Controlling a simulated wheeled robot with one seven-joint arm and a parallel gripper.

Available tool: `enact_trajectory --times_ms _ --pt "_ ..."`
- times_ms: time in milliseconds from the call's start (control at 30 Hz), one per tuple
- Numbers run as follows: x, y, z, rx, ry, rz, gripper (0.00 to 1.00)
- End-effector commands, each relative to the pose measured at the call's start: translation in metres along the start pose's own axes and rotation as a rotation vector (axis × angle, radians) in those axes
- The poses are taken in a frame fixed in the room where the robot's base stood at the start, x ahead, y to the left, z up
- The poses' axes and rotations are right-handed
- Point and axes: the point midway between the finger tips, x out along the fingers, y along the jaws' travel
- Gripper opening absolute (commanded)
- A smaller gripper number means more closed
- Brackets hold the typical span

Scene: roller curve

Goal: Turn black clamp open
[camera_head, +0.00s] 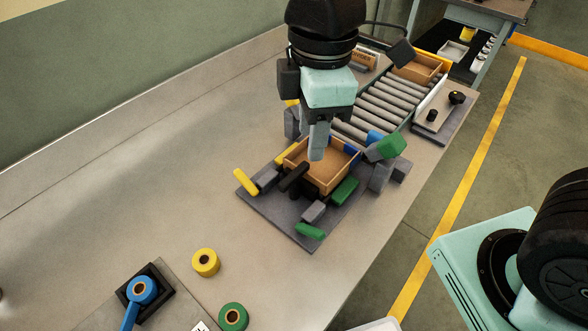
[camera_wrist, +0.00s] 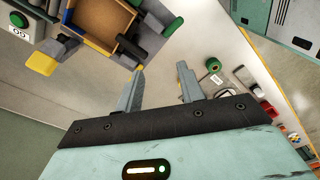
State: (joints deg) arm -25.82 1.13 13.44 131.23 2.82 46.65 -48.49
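The black clamp (camera_head: 293,177) is a short black bar at the near left corner of a wooden box (camera_head: 328,179). It lies tilted, with its upper end over the box edge. The box sits on a dark grey base plate (camera_head: 291,232). My gripper (camera_head: 317,157) points down above the box, to the right of the black clamp and apart from it. In the wrist view my gripper (camera_wrist: 161,70) has its two fingers spread with nothing between them. The box (camera_wrist: 90,18) shows there at the top left, beyond the fingers. My fingers partly hide the box in the head view.
A yellow bar (camera_head: 246,182), green bars (camera_head: 344,191) and grey blocks surround the box. A roller conveyor (camera_head: 382,105) runs behind it, with another wooden box (camera_head: 416,68) at its far end. Yellow (camera_head: 206,262) and green rolls (camera_head: 233,317) stand in front. The table's left side is clear.

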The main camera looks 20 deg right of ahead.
Motion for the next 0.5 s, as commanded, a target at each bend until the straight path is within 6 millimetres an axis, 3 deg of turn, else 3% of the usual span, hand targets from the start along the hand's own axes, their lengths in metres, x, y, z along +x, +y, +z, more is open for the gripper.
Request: enact_trajectory --times_ms 100,233,500 --pt "-0.005 0.028 -0.007 -0.267 -0.014 0.002 0.38" --pt "-0.011 0.050 -0.011 -0.496 -0.030 0.003 0.38" --pt "-0.012 0.066 -0.012 -0.669 -0.046 -0.001 0.38"
